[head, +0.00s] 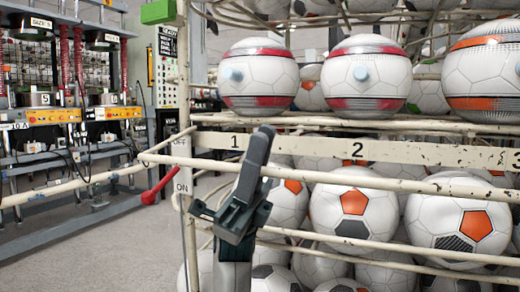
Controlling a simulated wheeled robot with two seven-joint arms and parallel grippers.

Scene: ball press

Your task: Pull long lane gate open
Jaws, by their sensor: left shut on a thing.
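The long lane gate shows as a cream, chipped rail (330,178) running across the front of the ball rack, below the numbered strip. My left gripper (258,160), dark grey-green, comes up from the bottom centre and crosses in front of this rail. It is shut on the rail, near its left part. The gripper hides the stretch of rail behind it, and the exact finger contact is hard to see. My right gripper is not in view.
White balls with orange patches (353,213) fill the rack behind the rails. A numbered strip (300,146) runs above. A red lever (160,187) sits left of the rack post (184,100). Press machines (62,115) stand at far left, with open grey floor between.

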